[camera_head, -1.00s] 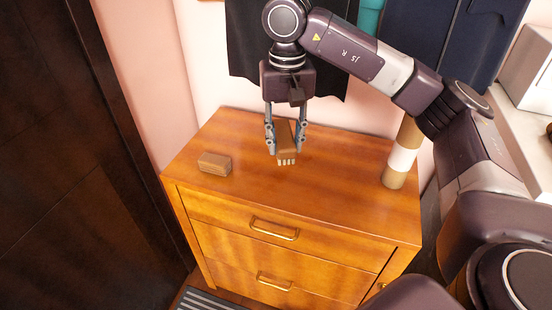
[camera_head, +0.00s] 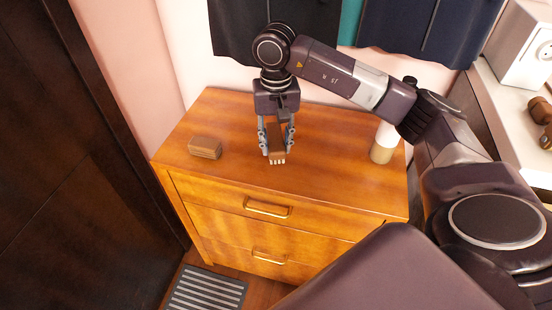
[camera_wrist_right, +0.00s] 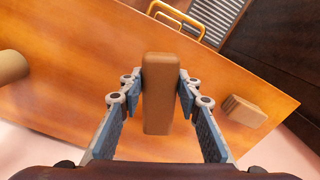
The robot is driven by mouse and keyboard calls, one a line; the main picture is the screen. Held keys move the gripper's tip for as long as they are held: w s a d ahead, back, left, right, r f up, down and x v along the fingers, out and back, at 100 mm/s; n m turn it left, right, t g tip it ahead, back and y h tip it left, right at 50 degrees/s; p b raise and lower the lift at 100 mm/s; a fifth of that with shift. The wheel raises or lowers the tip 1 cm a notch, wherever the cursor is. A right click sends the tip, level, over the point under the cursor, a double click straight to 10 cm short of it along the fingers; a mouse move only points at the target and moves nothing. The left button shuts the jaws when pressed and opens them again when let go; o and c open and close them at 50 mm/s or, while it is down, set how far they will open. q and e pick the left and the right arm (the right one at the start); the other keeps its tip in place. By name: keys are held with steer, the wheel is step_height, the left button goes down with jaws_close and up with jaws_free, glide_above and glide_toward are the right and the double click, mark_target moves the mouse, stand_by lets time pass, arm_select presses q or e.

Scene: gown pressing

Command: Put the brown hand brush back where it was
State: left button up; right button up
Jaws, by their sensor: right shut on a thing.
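My right gripper (camera_head: 277,148) points down over the wooden cabinet's top and is shut on a brown hand brush (camera_head: 277,140). The brush stands on end between the fingers, with pale bristles showing at its lower end. In the right wrist view the brush (camera_wrist_right: 157,95) is a plain brown block between the two fingertips (camera_wrist_right: 160,90). I cannot tell whether its lower end touches the top. A second brown block, brush-like in shape (camera_head: 205,147), lies on the cabinet top to the left; it also shows in the right wrist view (camera_wrist_right: 243,111). My left gripper is out of view.
The cabinet (camera_head: 225,125) has drawers with brass handles (camera_head: 268,208). A brown and white cylinder (camera_head: 383,145) stands at its right end under my arm. Dark garments hang behind. A striped mat (camera_head: 207,288) lies on the floor. The top between block and brush is clear.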

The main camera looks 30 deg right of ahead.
step_height(320, 180, down, 7)
steer(key=shift+r+p, duration=0.2)
steer(key=shift+p, duration=0.35)
steer(key=shift+f, duration=0.1)
steer(key=shift+f, duration=0.15)
steer(key=o, duration=1.2)
steer(key=shift+o, duration=0.2)
